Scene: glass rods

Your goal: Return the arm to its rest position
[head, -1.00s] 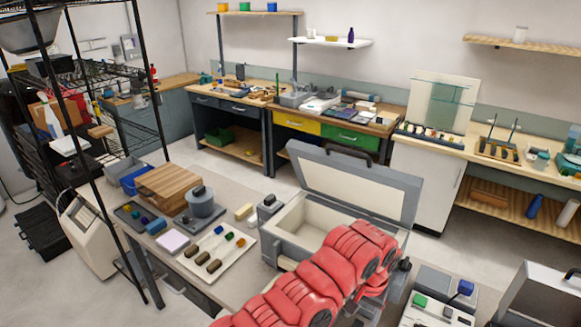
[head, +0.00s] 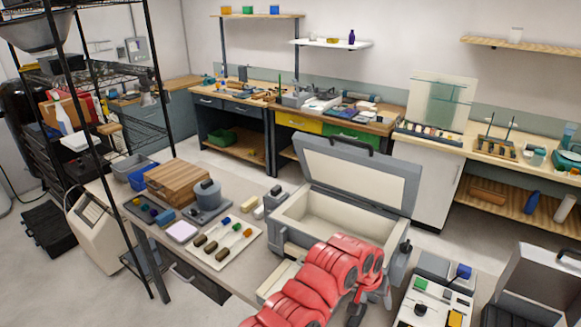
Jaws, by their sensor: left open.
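My left arm, with red covers, comes in from the bottom edge and bends down in front of the open grey case. My left gripper (head: 355,311) shows only as a small dark part below the wrist, near the bottom edge. It is open, and I see nothing held in it. Its fingertips are hard to make out. My right gripper is not in view.
The case (head: 290,238) has its lid up and stands close behind my arm. A white tray (head: 222,262) with several colour-tipped rods lies left of it. A second open case (head: 545,275) is at the lower right.

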